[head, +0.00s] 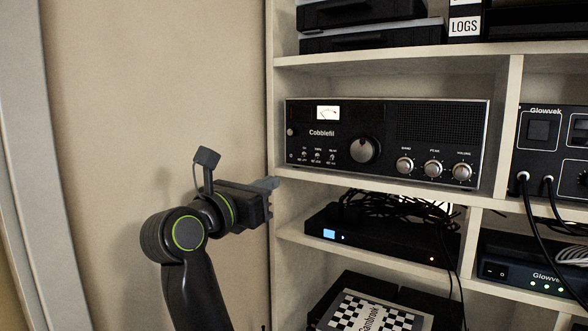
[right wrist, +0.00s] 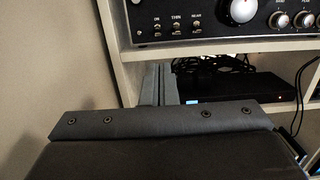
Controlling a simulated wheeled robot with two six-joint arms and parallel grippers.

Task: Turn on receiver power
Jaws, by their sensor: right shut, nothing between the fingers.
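The black Cobblefil receiver (head: 388,115) sits in the upper cubby, with a lit meter at its upper left and a large knob (head: 364,149). My right gripper (head: 272,184) is shut and empty, in front of the shelf's left edge, below and left of the toggles. Its fingers (right wrist: 158,84) point toward the shelf, below the receiver, in the wrist view. My left gripper is not in view.
The shelf's left upright (head: 271,90) and the board under the receiver are close to my right gripper. Below sits a black box (head: 385,235) with tangled cables. Glowvek units (head: 540,140) with cables stand at right. The wall at left is bare.

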